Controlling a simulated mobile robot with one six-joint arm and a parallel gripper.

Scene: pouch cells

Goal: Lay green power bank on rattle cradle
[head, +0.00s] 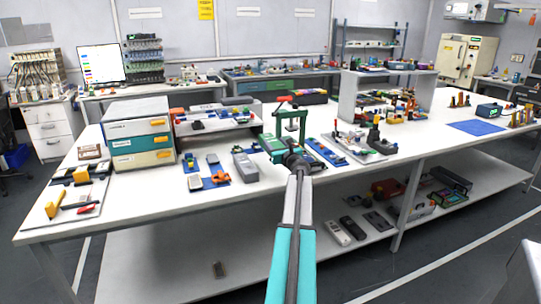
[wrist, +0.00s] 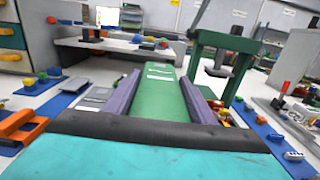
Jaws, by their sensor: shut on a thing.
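My gripper (wrist: 159,84) has two purple fingers, one along each side of a long green block with white labels, which looks like the green power bank (wrist: 162,105). The fingers are shut on it, and it points away from the wrist. In the head view my arm reaches over the middle of the bench, and the block is hard to make out beside the green parts there. A green stand (wrist: 225,50) with an overhanging arm rises just right of the block; it also shows in the head view (head: 291,116). I cannot tell which thing is the rattle cradle.
An orange holder (wrist: 18,124) lies on a blue mat at left. A drawer cabinet (head: 138,135) and a grey box (head: 244,166) stand left of my arm. A blue strip (head: 325,152) with small parts lies right of it.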

